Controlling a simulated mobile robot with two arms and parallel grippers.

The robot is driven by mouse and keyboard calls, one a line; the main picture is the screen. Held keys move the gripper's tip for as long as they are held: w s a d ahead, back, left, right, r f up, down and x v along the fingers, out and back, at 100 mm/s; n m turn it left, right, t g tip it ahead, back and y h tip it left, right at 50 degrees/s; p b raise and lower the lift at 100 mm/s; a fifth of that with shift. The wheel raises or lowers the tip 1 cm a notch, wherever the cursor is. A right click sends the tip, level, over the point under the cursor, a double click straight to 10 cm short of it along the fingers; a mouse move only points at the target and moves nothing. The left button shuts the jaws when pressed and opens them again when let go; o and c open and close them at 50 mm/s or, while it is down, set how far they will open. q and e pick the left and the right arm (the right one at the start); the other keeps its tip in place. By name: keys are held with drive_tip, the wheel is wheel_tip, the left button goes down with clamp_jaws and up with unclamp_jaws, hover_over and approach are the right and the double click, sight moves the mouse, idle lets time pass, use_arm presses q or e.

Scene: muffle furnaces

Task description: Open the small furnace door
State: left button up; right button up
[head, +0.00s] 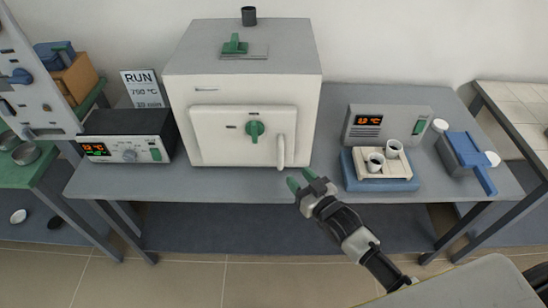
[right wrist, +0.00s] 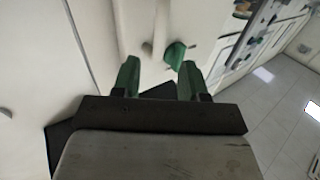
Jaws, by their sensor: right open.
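The small furnace (head: 245,85) is a white box with a grey top on the bench. Its front door (head: 215,138) looks shut. The door bears a green knob (head: 255,130) in its middle and a white upright handle (head: 281,152) near its right edge. My right gripper (head: 300,180) has green fingers and is open and empty, just below and right of the handle, apart from it. In the right wrist view, the green knob (right wrist: 175,53) shows between and beyond the open fingers (right wrist: 159,72). My left gripper is not in view.
A black and white controller (head: 128,148) stands left of the furnace. To the right are a blue tray (head: 365,183) with white cups, a grey display unit (head: 405,122) and a blue tool (head: 465,155). The grey bench (head: 250,184) front is clear before the furnace.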

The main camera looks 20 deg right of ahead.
sight(282, 159)
drive_tip(key=x, duration=0.7)
drive_tip(key=shift+w+a+p, duration=0.1)
drive_tip(key=shift+w+p, duration=0.25)
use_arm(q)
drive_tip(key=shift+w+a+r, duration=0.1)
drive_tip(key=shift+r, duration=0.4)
use_arm(e)
drive_tip(key=shift+w+a+f, duration=0.1)
drive_tip(key=shift+w+a, duration=0.05)
drive_tip(key=shift+w, duration=0.5)
drive_tip(key=shift+c, duration=0.2)
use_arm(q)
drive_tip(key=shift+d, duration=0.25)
use_arm(e)
clamp_jaws()
